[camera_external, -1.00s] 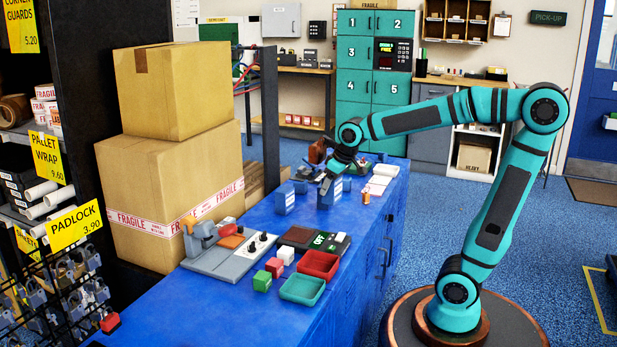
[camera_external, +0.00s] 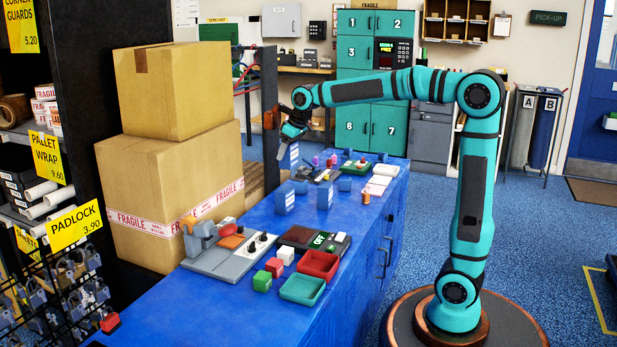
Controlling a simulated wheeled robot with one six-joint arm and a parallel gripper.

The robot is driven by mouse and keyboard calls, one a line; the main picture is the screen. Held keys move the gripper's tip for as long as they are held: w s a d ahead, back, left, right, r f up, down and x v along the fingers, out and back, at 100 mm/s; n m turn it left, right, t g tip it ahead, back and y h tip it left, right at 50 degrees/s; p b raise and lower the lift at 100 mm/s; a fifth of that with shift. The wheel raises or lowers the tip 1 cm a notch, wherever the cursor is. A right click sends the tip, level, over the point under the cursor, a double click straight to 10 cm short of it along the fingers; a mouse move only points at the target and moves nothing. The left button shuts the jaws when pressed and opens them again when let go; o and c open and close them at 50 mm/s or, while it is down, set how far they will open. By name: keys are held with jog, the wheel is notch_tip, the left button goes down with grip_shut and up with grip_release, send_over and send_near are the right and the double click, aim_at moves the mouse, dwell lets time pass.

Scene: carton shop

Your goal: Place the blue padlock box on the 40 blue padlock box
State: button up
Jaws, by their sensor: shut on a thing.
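My gripper (camera_external: 286,145) is raised above the far left part of the blue counter (camera_external: 240,310). It is shut on a small blue box with a pale face (camera_external: 294,157), which hangs clear of the counter. Two similar upright blue boxes stand below and nearer: one at the left (camera_external: 284,201) and one to its right (camera_external: 325,196). The print on the boxes is too small to read, so I cannot tell which one is the 40 box.
Two stacked cartons (camera_external: 170,180) stand left of the counter. Nearer on the counter are a grey scale-like device (camera_external: 228,258), a red tray (camera_external: 319,264), a green tray (camera_external: 302,289) and small blocks (camera_external: 274,267). White pads (camera_external: 378,185) lie at the far right.

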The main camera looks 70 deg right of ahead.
jog(key=w, duration=0.2)
send_over(283, 189)
jog(key=shift+d+f, duration=0.1)
jog(key=shift+f, duration=4.5)
jog(key=shift+f, duration=0.1)
jog(key=o, duration=1.2)
jog(key=shift+c, duration=0.2)
